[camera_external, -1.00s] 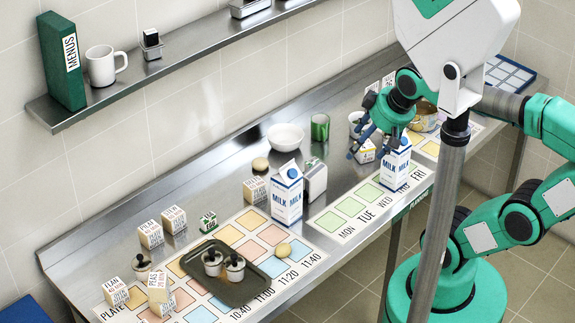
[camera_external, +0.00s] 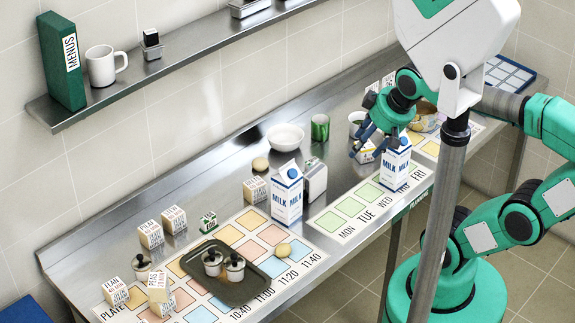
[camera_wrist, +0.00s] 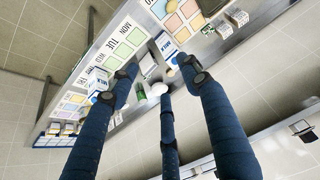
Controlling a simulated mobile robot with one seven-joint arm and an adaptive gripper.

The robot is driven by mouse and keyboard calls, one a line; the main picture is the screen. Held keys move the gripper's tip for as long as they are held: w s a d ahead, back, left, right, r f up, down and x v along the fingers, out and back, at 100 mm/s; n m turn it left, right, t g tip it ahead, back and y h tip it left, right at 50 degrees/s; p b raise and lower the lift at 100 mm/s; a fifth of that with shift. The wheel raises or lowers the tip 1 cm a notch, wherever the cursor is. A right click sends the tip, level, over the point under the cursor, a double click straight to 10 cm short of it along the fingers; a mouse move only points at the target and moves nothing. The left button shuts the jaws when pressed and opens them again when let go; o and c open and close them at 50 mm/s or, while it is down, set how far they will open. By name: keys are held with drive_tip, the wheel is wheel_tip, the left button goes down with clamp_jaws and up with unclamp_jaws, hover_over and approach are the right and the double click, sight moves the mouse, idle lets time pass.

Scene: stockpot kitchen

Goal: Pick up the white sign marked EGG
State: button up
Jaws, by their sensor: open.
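My gripper (camera_external: 365,142) is open, its blue fingers spread over the counter behind the right milk carton (camera_external: 396,163). A small white block (camera_external: 364,154) stands just under and between the fingers, partly covered by them; its lettering is too small to read. Another small green-and-white block (camera_external: 208,222) stands at the left; its lettering looks like EGG, but I cannot be sure.
A second milk carton (camera_external: 287,194) and a silver box (camera_external: 314,179) stand left of my gripper. A green cup (camera_external: 320,127) and white bowl (camera_external: 285,137) are behind them. A dark tray (camera_external: 226,272) holds two small pots. The wall shelf (camera_external: 150,72) runs above.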

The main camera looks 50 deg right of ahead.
drive_tip(key=n+g, duration=0.6)
drive_tip(key=n, duration=1.2)
hover_over(207, 215)
wheel_tip(207, 215, down, 26)
drive_tip(key=f, duration=0.1)
drive_tip(key=shift+r, duration=0.3)
drive_tip(key=shift+f, duration=0.15)
drive_tip(key=shift+f+b, duration=0.35)
drive_tip(key=shift+f, duration=3.85)
